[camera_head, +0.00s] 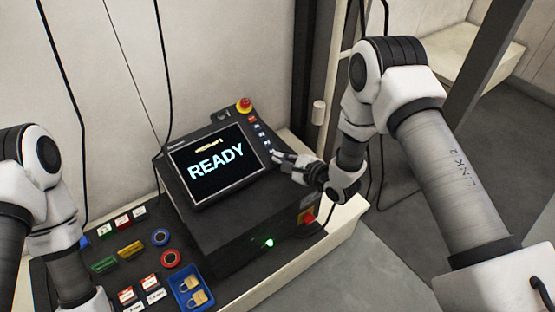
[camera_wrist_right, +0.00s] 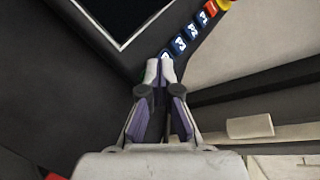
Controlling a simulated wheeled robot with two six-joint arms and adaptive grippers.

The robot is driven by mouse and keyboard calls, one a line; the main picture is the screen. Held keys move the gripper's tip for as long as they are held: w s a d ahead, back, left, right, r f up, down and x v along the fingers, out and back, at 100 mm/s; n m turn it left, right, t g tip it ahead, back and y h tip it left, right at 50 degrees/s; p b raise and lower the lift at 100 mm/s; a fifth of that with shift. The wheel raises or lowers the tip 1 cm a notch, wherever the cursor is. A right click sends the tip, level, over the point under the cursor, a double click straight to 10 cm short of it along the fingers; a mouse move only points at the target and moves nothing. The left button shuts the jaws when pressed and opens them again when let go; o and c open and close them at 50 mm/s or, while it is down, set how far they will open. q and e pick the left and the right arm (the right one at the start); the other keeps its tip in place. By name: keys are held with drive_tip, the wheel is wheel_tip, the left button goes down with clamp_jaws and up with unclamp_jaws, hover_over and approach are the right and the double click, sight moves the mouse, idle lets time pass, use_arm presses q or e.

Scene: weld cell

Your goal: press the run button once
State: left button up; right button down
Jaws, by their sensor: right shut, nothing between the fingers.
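A dark control box carries a screen (camera_head: 216,163) that reads READY. Beside the screen runs a slanted row of small buttons, a red one (camera_head: 252,118) at the top and several blue ones (camera_head: 261,134) below; I cannot read which is the run button. My right gripper (camera_head: 276,154) is shut and empty, its tips at the lower end of the row. In the right wrist view the closed fingertips (camera_wrist_right: 160,67) are just short of the lowest blue button (camera_wrist_right: 166,55); I cannot tell whether they touch. My left gripper is outside the view.
A red emergency stop (camera_head: 244,104) on a yellow base stands above the row. A red switch (camera_head: 308,217) is on the box's side. Left of the box lie a blue tray (camera_head: 188,283) with padlocks, tags, and round red and blue items. A wall stands behind.

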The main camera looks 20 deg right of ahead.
drive_tip(key=shift+w+f, duration=0.1)
drive_tip(key=shift+f, duration=0.15)
drive_tip(key=shift+r, duration=0.1)
idle(0.4)
drive_tip(key=shift+s+d+r+p, duration=0.1)
drive_tip(key=shift+s+r+p, duration=0.3)
drive_tip(key=shift+r+p, duration=0.35)
drive_tip(key=shift+s+r+p, duration=0.1)
drive_tip(key=shift+r+p, duration=0.35)
drive_tip(key=shift+p, duration=0.05)
drive_tip(key=r+p, duration=0.1)
drive_tip(key=s+r+p, duration=0.2)
drive_tip(key=shift+d+r, duration=0.25)
drive_tip(key=shift+d, duration=0.15)
drive_tip(key=shift+f, duration=0.1)
